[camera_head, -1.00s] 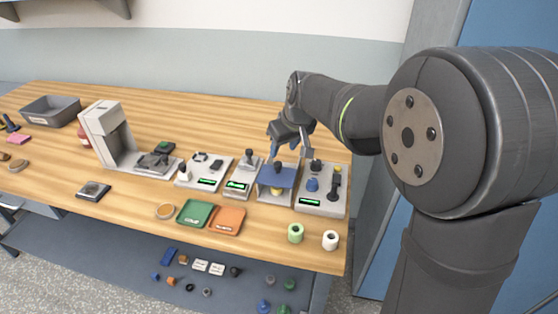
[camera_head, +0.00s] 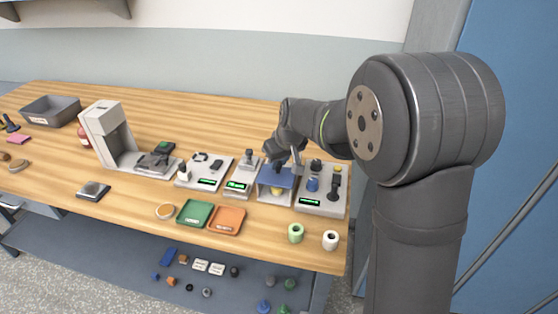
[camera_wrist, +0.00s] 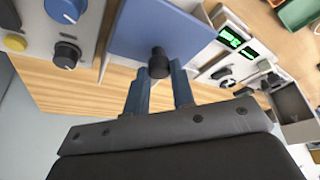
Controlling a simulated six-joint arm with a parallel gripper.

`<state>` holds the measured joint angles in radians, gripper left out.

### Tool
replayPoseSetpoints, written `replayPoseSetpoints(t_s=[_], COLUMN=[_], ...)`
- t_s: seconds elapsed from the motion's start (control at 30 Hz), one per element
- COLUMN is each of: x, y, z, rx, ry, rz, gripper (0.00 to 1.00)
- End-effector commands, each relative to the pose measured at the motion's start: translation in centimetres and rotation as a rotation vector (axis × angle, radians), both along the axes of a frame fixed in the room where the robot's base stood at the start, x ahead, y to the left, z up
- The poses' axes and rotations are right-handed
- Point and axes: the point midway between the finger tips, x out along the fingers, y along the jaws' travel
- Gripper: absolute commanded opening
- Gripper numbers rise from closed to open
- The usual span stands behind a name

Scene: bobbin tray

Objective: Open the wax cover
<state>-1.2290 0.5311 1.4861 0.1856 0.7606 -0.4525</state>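The wax cover is a flat blue flap (camera_head: 277,178) on a grey station near the right of the bench, with a yellow piece (camera_head: 277,190) visible under it. In the wrist view the blue flap (camera_wrist: 160,30) has a dark round knob (camera_wrist: 158,63). My gripper (camera_head: 284,163) is at the flap. In the wrist view its two blue-grey fingers (camera_wrist: 159,76) lie on either side of the knob, very close to it. I cannot tell whether they press on it. The flap looks down over its station.
Left is a station with a green display (camera_head: 237,185). Green (camera_head: 194,212) and orange (camera_head: 227,220) trays and two spools lie in front. The bench behind is clear.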

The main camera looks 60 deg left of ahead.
Motion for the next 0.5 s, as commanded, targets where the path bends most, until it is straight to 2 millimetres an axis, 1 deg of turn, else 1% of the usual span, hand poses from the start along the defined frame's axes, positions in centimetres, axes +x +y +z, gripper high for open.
replayPoseSetpoints(t_s=[0.17,0.27,0.37,0.5], x=[0.0,0.4,1.4,3.6], y=[0.0,0.3,1.4,3.6], z=[0.0,0.0,0.0,0.0], rx=[0.0,0.0,0.001,0.002], ry=[0.0,0.0,0.0,0.0], rz=[0.0,-0.001,-0.002,-0.002], gripper=[0.0,0.0,0.0,0.0])
